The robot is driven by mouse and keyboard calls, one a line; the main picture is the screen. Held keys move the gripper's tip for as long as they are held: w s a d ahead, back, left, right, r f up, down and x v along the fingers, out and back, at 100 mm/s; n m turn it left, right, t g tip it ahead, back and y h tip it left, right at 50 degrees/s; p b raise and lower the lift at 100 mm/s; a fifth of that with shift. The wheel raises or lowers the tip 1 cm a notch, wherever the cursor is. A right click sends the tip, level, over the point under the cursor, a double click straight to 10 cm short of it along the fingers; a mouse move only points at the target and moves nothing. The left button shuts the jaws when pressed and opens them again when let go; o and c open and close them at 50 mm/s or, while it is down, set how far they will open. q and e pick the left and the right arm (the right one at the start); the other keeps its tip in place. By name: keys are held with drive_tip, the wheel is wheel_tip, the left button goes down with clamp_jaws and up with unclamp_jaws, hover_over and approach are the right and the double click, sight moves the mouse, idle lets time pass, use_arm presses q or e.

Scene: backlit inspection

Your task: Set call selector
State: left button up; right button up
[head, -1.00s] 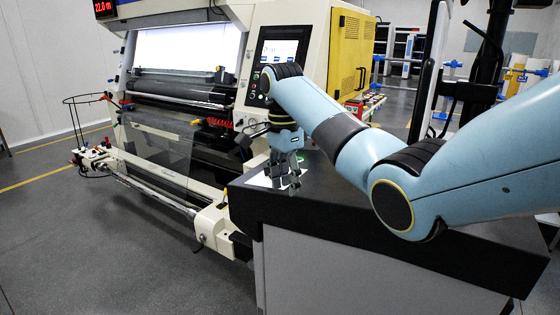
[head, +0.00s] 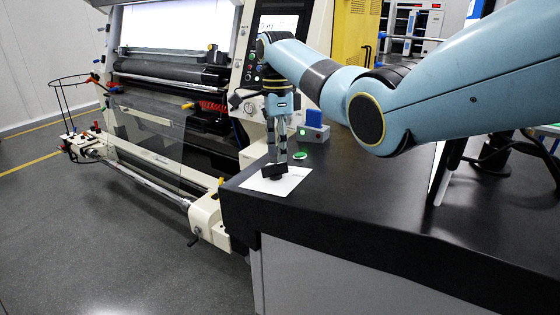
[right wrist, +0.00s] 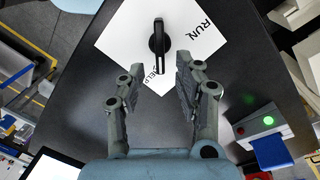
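The selector is a black bar knob (head: 274,170) on a white plate (head: 296,182) on the dark counter. In the right wrist view, the knob (right wrist: 158,40) stands upright in the picture on the plate (right wrist: 122,38). The plate reads RUN to the knob's right. At the bar's near end is a second label, partly covered, its visible letters reading ELP. My right gripper (head: 277,157) points down, its fingertips close to the knob in the head view. My left gripper is out of view.
A roll-fed machine (head: 170,75) is behind and left. The counter's front right (head: 400,205) is clear.

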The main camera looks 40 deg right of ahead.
sight(280, 164)
drive_tip(key=f, duration=0.4)
drive_tip(key=shift+s, duration=0.2)
drive_tip(key=shift+c, duration=0.9)
drive_tip(key=c, duration=0.5)
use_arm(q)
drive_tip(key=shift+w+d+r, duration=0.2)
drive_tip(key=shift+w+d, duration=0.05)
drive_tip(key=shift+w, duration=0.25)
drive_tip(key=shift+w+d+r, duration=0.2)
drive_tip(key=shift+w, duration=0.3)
use_arm(e)
clamp_jaws()
